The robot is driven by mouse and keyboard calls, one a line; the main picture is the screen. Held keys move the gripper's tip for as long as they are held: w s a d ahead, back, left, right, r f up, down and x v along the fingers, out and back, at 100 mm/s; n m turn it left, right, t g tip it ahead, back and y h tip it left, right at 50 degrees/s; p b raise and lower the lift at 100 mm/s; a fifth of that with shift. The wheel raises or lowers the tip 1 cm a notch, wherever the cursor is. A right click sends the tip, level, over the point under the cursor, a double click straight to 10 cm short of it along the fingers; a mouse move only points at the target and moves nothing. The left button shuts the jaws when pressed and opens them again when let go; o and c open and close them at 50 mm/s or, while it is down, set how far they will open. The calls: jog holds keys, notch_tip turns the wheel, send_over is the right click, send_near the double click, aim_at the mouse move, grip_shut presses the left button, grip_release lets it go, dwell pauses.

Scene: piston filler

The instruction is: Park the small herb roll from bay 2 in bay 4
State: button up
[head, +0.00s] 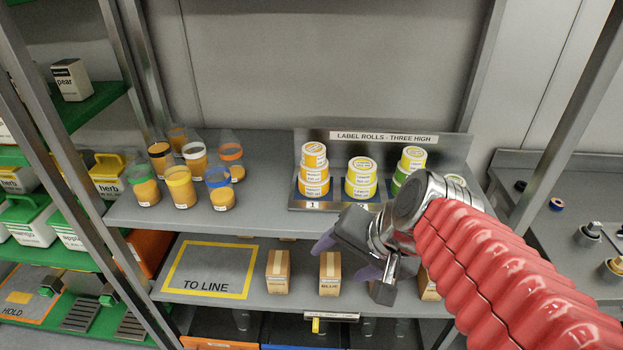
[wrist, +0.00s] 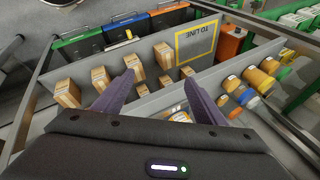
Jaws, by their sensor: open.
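The label roll rack (head: 380,140) stands on the upper shelf, marked three high. A stack of rolls with yellow-and-white tops (head: 314,170) stands at its left, above the visible number 1.
Several jars with coloured collars (head: 185,187) stand left of the rack on the upper shelf. Small cartons (head: 278,271) and the yellow TO LINE frame (head: 210,269) are on the lower shelf. Metal posts (head: 88,170) flank the shelves.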

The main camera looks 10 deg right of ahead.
jog(key=shift+s+d+r+n+h, duration=0.2)
jog(key=shift+s+n+h, duration=0.4)
jog(key=shift+n, duration=0.65)
jog(key=shift+s+d+r+n+h, duration=0.1)
jog(key=shift+s+r+n+h, duration=0.25)
jog(key=shift+s+n, duration=0.7)
jog(key=shift+s+d+r+n+h, duration=0.1)
jog(key=shift+s+r+n+h, duration=0.3)
jog(key=shift+n, duration=1)
